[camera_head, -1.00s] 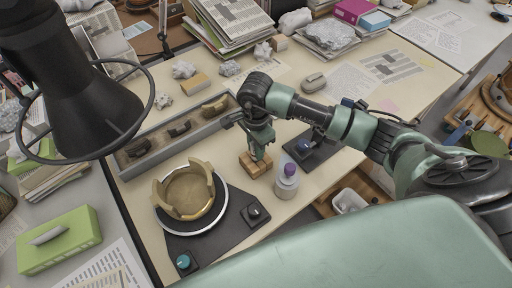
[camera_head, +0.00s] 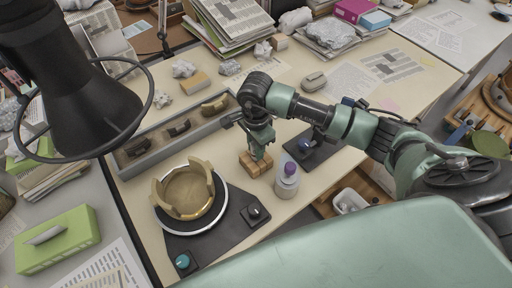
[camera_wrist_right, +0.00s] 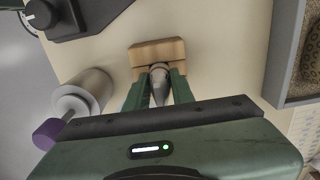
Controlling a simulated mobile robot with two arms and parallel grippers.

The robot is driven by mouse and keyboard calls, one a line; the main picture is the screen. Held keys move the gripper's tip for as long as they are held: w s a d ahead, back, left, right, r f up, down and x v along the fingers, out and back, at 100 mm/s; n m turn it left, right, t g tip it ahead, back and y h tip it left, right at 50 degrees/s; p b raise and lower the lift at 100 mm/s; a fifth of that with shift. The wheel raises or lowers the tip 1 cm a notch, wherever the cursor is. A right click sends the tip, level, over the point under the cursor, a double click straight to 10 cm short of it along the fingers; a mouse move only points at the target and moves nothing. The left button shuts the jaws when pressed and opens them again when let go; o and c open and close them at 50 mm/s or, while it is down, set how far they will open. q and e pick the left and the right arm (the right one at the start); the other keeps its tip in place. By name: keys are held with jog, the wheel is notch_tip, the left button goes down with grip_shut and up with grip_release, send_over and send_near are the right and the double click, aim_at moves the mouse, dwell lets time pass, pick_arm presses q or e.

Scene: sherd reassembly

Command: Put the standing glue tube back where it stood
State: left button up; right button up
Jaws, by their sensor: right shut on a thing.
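My right gripper (camera_head: 258,152) points down over a small wooden block (camera_head: 255,164) on the cream table. In the right wrist view my right gripper (camera_wrist_right: 160,82) is shut on a grey tapered glue tube (camera_wrist_right: 160,92). The tube stands between the fingers, and its far end meets or overlaps the wooden block (camera_wrist_right: 158,53). I cannot tell whether it is seated in the block. In the head view the fingers hide the tube. My left gripper is not in view.
A white bottle with a purple cap (camera_head: 287,184) stands close by the block. A turntable with a partial tan vessel (camera_head: 187,196) is to the left. A grey tray (camera_head: 200,129) of sherds lies behind. A dark device (camera_head: 312,150) sits to the right.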

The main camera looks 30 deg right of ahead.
jog(key=o, duration=1.1)
jog(key=shift+c, duration=0.2)
notch_tip(320, 180, up, 8)
jog(key=shift+f+b, duration=0.1)
jog(key=shift+b, duration=0.65)
